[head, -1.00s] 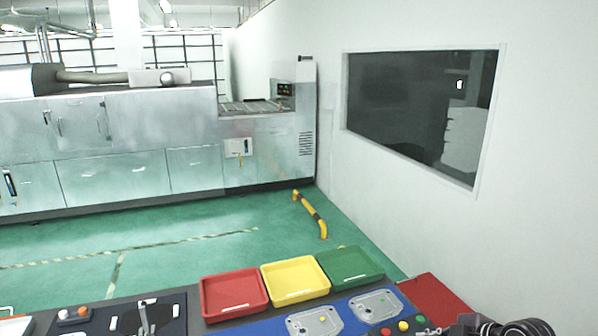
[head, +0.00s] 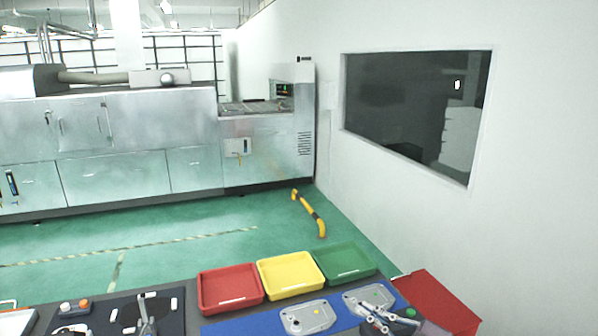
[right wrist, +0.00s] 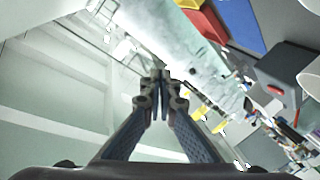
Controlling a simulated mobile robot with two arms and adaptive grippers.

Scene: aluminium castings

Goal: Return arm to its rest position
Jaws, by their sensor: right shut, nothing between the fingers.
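My right gripper (head: 388,318) shows at the bottom right of the head view, over the table near the right edge of the blue mat. In the right wrist view its two fingers (right wrist: 160,76) meet at the tips with nothing between them. Two flat grey castings lie on the blue mat, one nearer (head: 307,318) and one farther right (head: 368,296). The right gripper is just in front of the farther casting in the picture. A slim grey shape (head: 146,318) over the dark mat at the bottom left may be my left gripper; its jaws are unclear.
A red tray (head: 230,290), a yellow tray (head: 290,276) and a green tray (head: 345,262) line the table's far edge. Small white parts lie on the dark mat (head: 160,318). A red surface (head: 440,300) lies right of the table. A white wall (head: 540,150) stands at right.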

